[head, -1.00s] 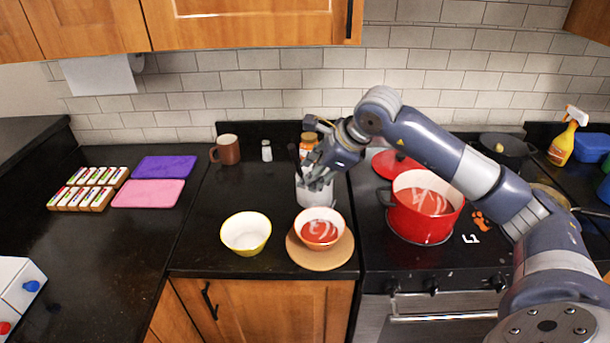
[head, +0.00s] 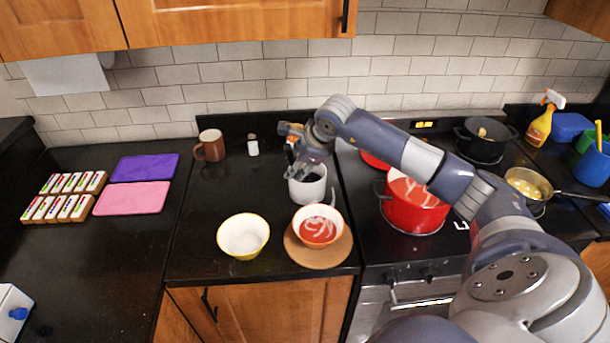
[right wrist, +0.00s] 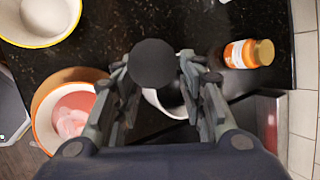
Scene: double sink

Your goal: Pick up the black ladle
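A black round utensil end, which looks like the ladle (right wrist: 153,65), shows in the right wrist view between the fingertips of my right gripper (right wrist: 154,75). The rest of it is hidden. My right gripper also shows in the head view (head: 300,160), just above a white-grey utensil holder (head: 309,188). The holder's rim shows behind the black end in the right wrist view. The fingers stand apart on either side of the black end; firm contact is not clear. My left gripper is not in view.
A bowl of red soup (head: 318,228) on a round wooden board (head: 305,256) and an empty yellow-rimmed bowl (head: 243,236) stand in front of the holder. An orange bottle (right wrist: 243,53) is close by. A red pot (head: 415,207) stands on the stove at right.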

